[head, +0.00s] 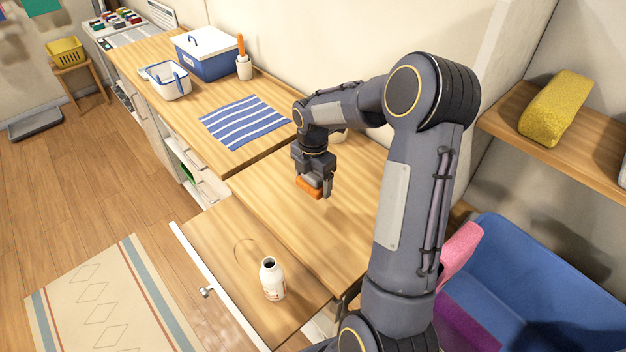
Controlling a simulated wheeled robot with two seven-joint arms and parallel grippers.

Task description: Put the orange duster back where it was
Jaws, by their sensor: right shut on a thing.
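The orange duster (309,191), an orange block with a grey part, is between the fingers of my right gripper (314,186). The gripper points down and is shut on it. It is over the wooden counter (290,225), near the middle of the picture. I cannot tell whether the duster touches the counter or hangs just above it. The fingers hide part of the duster. My left gripper is not in view.
A white bottle (272,279) stands on the pulled-out wooden surface (215,255) in front, near a faint ring mark. A striped cloth (243,121), white basket (170,82), blue cooler (207,53) and cup with an orange handle (244,67) are behind. A yellow sponge (555,107) lies on the right shelf.

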